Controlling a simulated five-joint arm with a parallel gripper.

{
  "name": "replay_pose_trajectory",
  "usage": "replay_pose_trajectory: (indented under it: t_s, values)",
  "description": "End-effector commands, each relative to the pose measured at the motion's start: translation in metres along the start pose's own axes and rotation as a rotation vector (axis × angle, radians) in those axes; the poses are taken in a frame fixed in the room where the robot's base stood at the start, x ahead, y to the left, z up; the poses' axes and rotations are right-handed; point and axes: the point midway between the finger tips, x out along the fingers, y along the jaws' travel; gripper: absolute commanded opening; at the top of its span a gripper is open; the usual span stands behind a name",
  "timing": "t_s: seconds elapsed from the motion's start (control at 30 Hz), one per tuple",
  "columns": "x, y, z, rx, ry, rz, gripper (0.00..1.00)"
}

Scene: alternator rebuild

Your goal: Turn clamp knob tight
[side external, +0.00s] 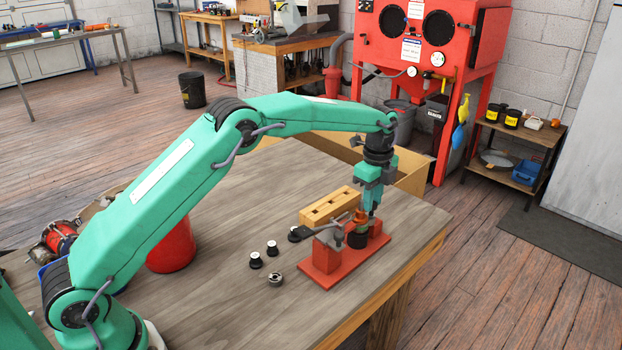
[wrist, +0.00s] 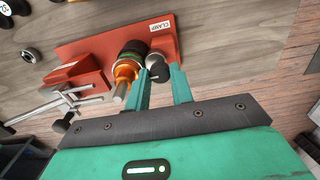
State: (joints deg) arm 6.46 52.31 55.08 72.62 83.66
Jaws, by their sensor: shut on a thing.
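A red clamp fixture (side external: 325,280) lies on the grey wooden table, and its base with a "CLAMP" label (wrist: 160,28) shows in the wrist view. A dark clamp knob (wrist: 160,73) sits at the labelled end, beside a part with orange and copper rings (wrist: 126,70). That ringed part also shows in the side view (side external: 358,238). My gripper (wrist: 160,69) is shut on the knob, one green finger on each side. In the side view my gripper (side external: 374,208) points down at the far end of the fixture, where the knob is hard to see.
A wooden block with holes (side external: 330,206) stands just behind the fixture. Small black-based parts (side external: 256,260) and a metal ring (side external: 275,279) lie to its left. A red bucket (side external: 171,246) stands behind my arm. A T-handled metal rod (wrist: 68,101) sticks out at the fixture's other end.

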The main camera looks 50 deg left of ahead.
Motion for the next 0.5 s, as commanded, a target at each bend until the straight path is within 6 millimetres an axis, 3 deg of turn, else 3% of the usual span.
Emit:
replay_pose_trajectory:
  t_s: [0.43, 0.47, 0.5]
  values:
    - [-0.0024, -0.0005, -0.0014, 0.016, 0.0, -0.004, 0.0]
    - [-0.0024, -0.0005, -0.0014, 0.016, 0.0, -0.004, 0.27]
    - [-0.0023, -0.0005, -0.0013, 0.016, 0.0, -0.004, 0.35]
